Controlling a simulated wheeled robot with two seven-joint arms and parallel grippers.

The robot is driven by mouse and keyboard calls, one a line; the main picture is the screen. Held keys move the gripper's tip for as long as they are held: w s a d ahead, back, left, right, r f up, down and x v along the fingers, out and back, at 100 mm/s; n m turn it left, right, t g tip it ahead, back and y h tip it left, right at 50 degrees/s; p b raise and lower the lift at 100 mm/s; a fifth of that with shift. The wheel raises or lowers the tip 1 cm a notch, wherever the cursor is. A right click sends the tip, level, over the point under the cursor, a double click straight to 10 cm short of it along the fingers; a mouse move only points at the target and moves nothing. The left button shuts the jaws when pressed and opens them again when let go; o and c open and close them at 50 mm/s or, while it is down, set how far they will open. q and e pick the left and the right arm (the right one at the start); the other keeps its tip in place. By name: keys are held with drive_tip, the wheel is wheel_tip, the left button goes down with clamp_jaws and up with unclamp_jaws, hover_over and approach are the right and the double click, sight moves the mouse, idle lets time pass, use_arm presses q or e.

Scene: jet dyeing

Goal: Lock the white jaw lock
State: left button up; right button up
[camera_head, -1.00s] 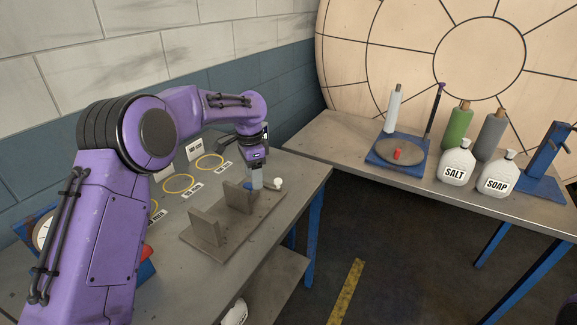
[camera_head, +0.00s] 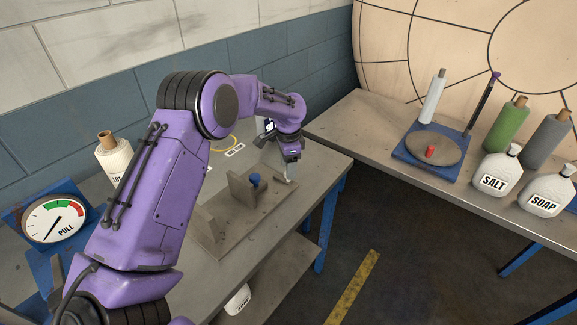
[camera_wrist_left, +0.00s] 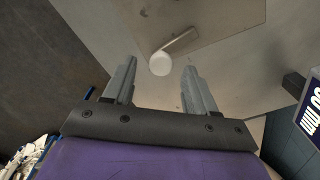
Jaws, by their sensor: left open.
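The white jaw lock has a round white knob (camera_wrist_left: 160,63) on a short lever (camera_wrist_left: 183,41), seen in the left wrist view. My left gripper (camera_wrist_left: 159,68) is open, and the knob shows between its two fingertips. I cannot tell whether either finger touches it. In the head view my left gripper (camera_head: 291,164) points down at the far right end of the grey jaw fixture (camera_head: 235,222) and mostly hides the lock. A blue knob (camera_head: 255,179) sits by the fixture's upright jaw (camera_head: 243,190). My right gripper is not in view.
A PULL gauge (camera_head: 54,219) and a white bottle (camera_head: 113,157) stand at the left. The right table holds a round plate (camera_head: 433,148) with a red piece, SALT (camera_head: 496,172) and SOAP (camera_head: 549,191) bottles. Dark floor lies between the tables.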

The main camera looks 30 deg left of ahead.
use_arm(q)
drive_tip(key=shift+w+f, duration=0.2)
drive_tip(key=shift+f, duration=0.35)
drive_tip(key=shift+w+f, duration=0.15)
drive_tip(key=shift+f, duration=0.35)
drive_tip(key=shift+s, duration=0.1)
drive_tip(key=shift+s+r, duration=0.1)
drive_tip(key=shift+s, duration=0.15)
drive_tip(key=c, duration=1.1)
drive_tip(key=shift+o, duration=0.2)
drive_tip(key=shift+s+r+m+p, duration=0.15)
drive_tip(key=shift+s+m+p, duration=0.1)
drive_tip(key=shift+m+p, duration=0.45)
drive_tip(key=shift+s+f+m, duration=0.1)
drive_tip(key=shift+f+m, duration=0.15)
drive_tip(key=shift+m, duration=0.15)
drive_tip(key=o, duration=1.1)
drive_tip(key=shift+c, duration=0.2)
